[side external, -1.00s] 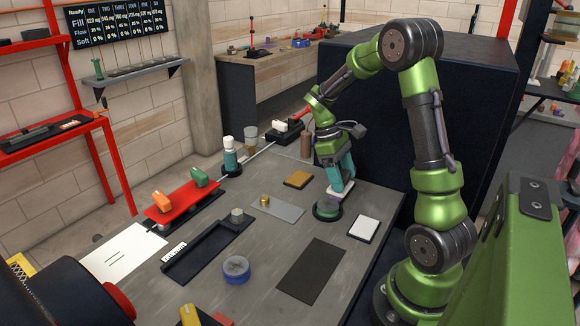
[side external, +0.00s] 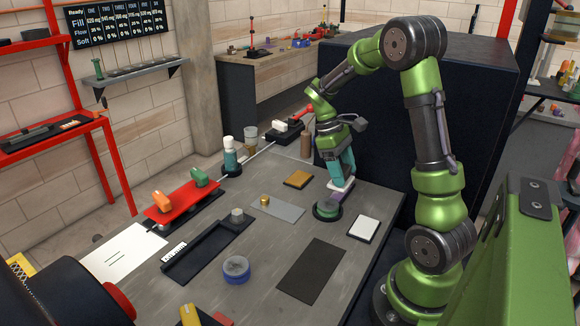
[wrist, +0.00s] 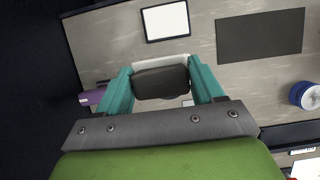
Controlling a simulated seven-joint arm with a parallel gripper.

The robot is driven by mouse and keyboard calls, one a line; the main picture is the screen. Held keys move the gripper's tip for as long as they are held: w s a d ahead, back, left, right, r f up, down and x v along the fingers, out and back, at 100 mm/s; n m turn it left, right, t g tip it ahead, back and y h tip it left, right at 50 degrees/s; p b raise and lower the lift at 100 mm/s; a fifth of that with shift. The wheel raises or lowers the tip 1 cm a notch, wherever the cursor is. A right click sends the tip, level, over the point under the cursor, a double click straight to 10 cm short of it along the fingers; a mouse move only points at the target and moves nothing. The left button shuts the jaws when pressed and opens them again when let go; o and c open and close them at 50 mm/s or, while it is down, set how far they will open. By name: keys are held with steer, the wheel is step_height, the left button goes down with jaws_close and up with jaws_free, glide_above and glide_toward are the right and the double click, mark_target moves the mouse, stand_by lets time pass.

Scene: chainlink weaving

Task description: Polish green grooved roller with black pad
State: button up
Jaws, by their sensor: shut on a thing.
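The green grooved roller (side external: 327,211) sits low on a dark round base on the table in the side view. My gripper (side external: 343,182) points down just above and right of it. In the wrist view my gripper's teal fingers (wrist: 160,78) are shut on the black pad (wrist: 161,82). In the side view a white piece (side external: 341,185) shows at the fingertips, with a purple piece (side external: 334,197) below it by the roller. The purple piece also shows left of the fingers in the wrist view (wrist: 92,97). Whether the pad touches the roller is hidden.
A white-faced pad (side external: 363,229) and a dark mat (side external: 311,270) lie to the right and front. A blue tape roll (side external: 236,269) stands nearer. An orange-brown block (side external: 298,179) and a grey plate (side external: 278,208) lie left of the roller. A dark cabinet (side external: 440,110) stands behind my arm.

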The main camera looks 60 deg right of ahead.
steer(key=shift+f, duration=0.15)
steer(key=shift+f, duration=3.1)
steer(key=shift+w+f, duration=0.35)
steer(key=shift+f, duration=0.1)
steer(key=shift+w+d+f, duration=0.1)
steer(key=shift+w+f, duration=0.05)
steer(key=shift+w, duration=0.6)
steer(key=shift+w+f, duration=0.15)
steer(key=shift+w, duration=1.7)
steer(key=shift+s, duration=3.1)
step_height(320, 180, up, 2)
steer(key=shift+w+r, duration=0.15)
steer(key=shift+r, duration=2.9)
